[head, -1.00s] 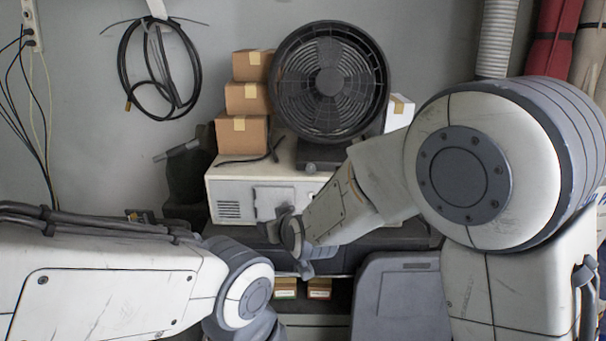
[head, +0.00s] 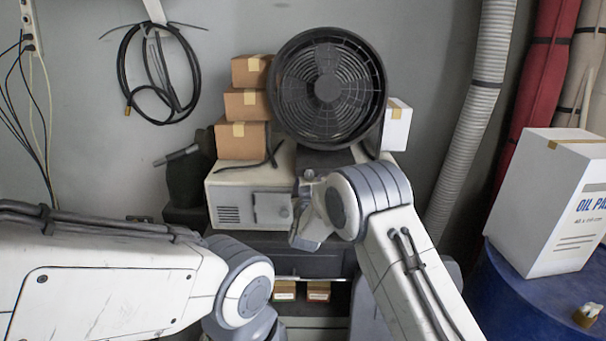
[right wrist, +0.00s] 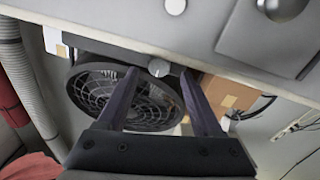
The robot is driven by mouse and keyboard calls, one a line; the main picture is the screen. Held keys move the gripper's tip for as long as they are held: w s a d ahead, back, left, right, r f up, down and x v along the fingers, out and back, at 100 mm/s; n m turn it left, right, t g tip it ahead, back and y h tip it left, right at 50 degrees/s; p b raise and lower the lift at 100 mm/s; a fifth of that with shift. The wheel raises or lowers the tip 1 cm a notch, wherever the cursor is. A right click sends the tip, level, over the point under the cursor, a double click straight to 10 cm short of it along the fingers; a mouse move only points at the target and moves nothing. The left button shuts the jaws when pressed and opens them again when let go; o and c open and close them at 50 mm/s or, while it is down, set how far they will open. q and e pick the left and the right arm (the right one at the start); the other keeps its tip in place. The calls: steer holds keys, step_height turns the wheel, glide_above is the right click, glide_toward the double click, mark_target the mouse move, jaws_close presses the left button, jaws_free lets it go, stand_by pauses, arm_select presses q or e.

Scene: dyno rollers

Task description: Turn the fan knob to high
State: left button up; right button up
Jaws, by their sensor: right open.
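The black round fan (head: 328,88) stands on a beige cabinet (head: 235,190). In the right wrist view the fan (right wrist: 115,100) appears upside down, and a small pale round knob (right wrist: 158,68) shows at its base. My right gripper (head: 306,188) is in front of the fan's base and hides part of it and the knob in the head view. In the right wrist view its two dark fingers (right wrist: 158,76) are apart, with the knob lined up between their tips. I cannot tell whether they touch it. My left arm is at lower left, its gripper out of view.
Stacked cardboard boxes (head: 243,105) stand left of the fan, and a small white box (head: 397,124) stands right of it. A large white carton (head: 555,205) sits on a blue drum (head: 510,300) at the right. A grey hose (head: 475,120) runs down the wall.

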mark_target(309, 175)
steer(key=shift+w+p, duration=0.3)
steer(key=shift+w, duration=0.95)
jaws_close()
steer(key=m+b, duration=0.1)
steer(key=b, duration=0.2)
steer(key=m+b, duration=0.2)
steer(key=b, duration=0.1)
steer(key=shift+f, duration=0.3)
steer(key=shift+a+r+m+b, duration=0.1)
steer(key=shift+r+m+b, duration=0.15)
steer(key=shift+m+b, duration=0.3)
jaws_free()
steer(key=shift+a, duration=0.1)
steer(key=shift+d, duration=0.2)
